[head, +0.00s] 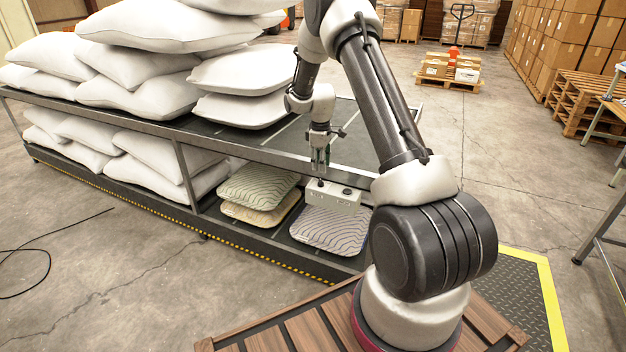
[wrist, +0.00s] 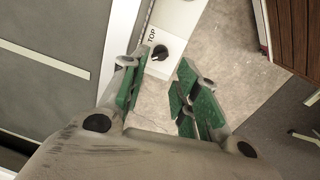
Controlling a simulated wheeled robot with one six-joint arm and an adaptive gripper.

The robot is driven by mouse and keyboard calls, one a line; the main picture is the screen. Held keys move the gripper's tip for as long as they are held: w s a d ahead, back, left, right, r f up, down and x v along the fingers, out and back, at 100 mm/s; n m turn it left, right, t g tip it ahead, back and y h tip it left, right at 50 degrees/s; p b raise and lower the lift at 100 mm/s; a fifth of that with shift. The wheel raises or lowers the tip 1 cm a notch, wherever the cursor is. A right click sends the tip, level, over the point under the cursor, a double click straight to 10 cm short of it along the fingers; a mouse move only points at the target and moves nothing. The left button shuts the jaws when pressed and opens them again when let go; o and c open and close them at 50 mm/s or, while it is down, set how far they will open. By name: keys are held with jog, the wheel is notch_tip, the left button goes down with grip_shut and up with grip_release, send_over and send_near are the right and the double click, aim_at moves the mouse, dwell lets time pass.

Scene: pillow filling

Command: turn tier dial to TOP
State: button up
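The tier dial (wrist: 161,53) is a small round black knob on a pale control box (wrist: 180,14) in the wrist view. The word TOP is printed beside it; I cannot tell clearly where its pointer aims. In the head view the control box (head: 333,195) sits at the rack's front edge, with small dark knobs on its top. My gripper (head: 320,166) hangs above the box, pointing down. In the wrist view my gripper (wrist: 163,62) is open, its green-padded fingers apart and empty. The dial appears between and just beyond the fingertips; contact cannot be told.
The two-tier rack (head: 255,155) holds stacked white pillows (head: 150,25) at left. Patterned pillows (head: 330,228) lie on its lower tier beside and below the box. The upper deck near my gripper is bare. Pallets with boxes (head: 450,68) stand farther back on open floor.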

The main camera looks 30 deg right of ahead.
aim_at(321, 181)
jog(key=shift+a+f, duration=0.1)
jog(key=shift+f, duration=0.25)
jog(key=f, duration=0.7)
jog(key=shift+w+d, duration=0.2)
grip_shut()
